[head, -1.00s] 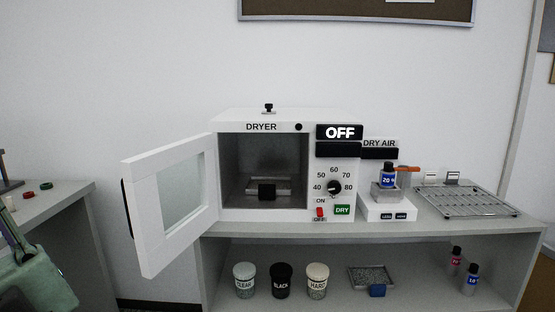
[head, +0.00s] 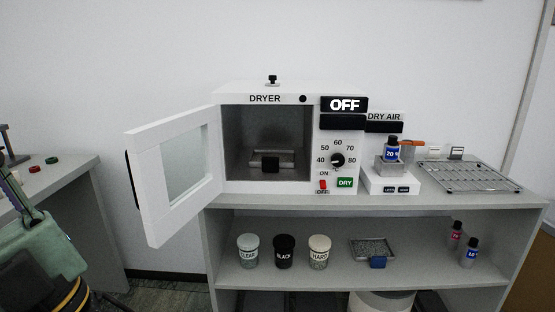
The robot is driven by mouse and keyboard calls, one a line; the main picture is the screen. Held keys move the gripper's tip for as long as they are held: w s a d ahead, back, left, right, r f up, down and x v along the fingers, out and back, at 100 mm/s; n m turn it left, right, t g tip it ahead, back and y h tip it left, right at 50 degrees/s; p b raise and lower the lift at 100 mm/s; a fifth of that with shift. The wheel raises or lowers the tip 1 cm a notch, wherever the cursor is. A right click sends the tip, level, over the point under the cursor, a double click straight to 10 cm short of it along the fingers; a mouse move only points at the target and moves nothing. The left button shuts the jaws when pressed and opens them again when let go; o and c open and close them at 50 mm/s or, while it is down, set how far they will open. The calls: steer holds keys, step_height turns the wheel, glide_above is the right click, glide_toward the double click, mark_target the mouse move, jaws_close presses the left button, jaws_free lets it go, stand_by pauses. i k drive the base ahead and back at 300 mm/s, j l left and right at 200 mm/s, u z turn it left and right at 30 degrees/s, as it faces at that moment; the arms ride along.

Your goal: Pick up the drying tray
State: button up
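A small metal tray with a black handle (head: 270,165) sits inside the open chamber of the white dryer (head: 340,120). A second shallow metal tray (head: 360,246), with a blue handle and grey granules in it, lies on the lower shelf. I cannot tell from looks alone which is the drying tray. The dryer door (head: 177,178) stands wide open to the left, and the display reads OFF.
Three lidded jars (head: 284,251) stand left of the blue-handled tray. Two small bottles (head: 471,252) stand to its right. The open door juts out in front of the left side.

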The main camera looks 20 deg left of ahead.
mark_target(269, 161)
steer(key=i+l+u, duration=0.15)
steer(key=u, duration=0.75)
steer(key=i+l+u, duration=0.15)
steer(key=l+u, duration=0.2)
steer(key=l, duration=0.2)
steer(key=l+u, duration=0.3)
steer(key=l, duration=0.25)
steer(key=i+l, duration=0.1)
steer(key=l, duration=0.55)
steer(key=i+l+u, duration=0.1)
steer(key=l, duration=0.5)
steer(key=i+l, duration=0.35)
steer(key=l, duration=0.15)
